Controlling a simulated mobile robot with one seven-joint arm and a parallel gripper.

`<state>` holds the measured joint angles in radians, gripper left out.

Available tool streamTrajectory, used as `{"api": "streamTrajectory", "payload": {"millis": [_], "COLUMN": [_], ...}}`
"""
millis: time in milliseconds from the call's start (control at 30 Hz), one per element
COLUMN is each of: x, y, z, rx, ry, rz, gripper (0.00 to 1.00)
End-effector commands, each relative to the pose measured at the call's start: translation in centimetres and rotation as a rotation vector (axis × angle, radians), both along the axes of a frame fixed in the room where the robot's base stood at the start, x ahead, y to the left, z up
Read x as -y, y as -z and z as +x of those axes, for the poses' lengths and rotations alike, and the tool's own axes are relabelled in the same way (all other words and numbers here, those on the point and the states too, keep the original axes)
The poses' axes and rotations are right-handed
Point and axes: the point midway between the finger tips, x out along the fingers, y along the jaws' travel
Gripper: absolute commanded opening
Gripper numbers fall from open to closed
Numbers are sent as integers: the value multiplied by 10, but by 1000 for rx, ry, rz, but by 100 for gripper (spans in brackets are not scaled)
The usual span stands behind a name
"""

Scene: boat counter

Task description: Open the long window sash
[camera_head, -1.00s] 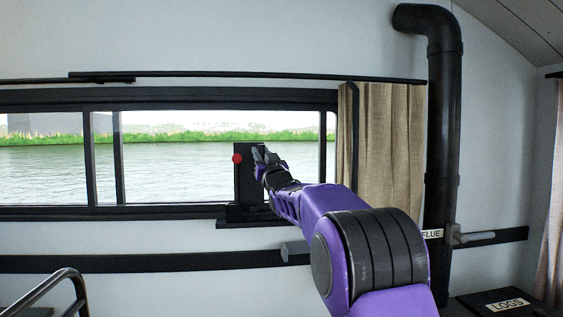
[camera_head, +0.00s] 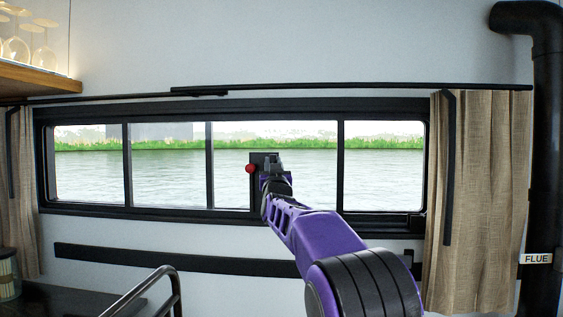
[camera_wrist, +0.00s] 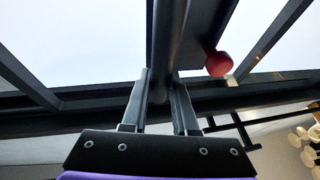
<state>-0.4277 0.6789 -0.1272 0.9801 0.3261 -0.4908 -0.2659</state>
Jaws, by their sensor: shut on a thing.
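The long window sash (camera_head: 341,170) sits in a dark frame, with an upright bar at its right end. A dark plate (camera_head: 257,180) with a red knob (camera_head: 250,168) stands on the sash. My gripper (camera_head: 271,165) is at this plate, partly hidden behind my arm. In the wrist view my gripper (camera_wrist: 160,88) has its two fingers on either side of a dark handle bar (camera_wrist: 168,35) and is shut on it. The red knob (camera_wrist: 219,63) is just right of the bar there. A gap shows between the sash's right bar and the frame's right end.
A beige curtain (camera_head: 475,190) hangs right of the window, with a black flue pipe (camera_head: 547,150) beyond it. Another curtain (camera_head: 20,190) hangs at left. A shelf with glasses (camera_head: 35,78) is at upper left. A metal rail (camera_head: 140,292) rises at lower left.

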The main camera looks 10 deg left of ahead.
Motion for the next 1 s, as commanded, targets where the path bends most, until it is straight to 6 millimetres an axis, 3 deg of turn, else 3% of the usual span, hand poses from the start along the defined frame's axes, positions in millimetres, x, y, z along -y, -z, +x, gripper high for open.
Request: {"api": "streamTrajectory", "payload": {"millis": [267,300,467,833,1000], "x": [-1,-1,0,1,4], "y": [0,0,0,1,8], "z": [0,0,0,-2,-15], "rx": [1,1,1,1,0], "ry": [-1,-1,0,1,1], "rz": [1,1,0,1,0], "gripper": [0,29,57,57,57]}}
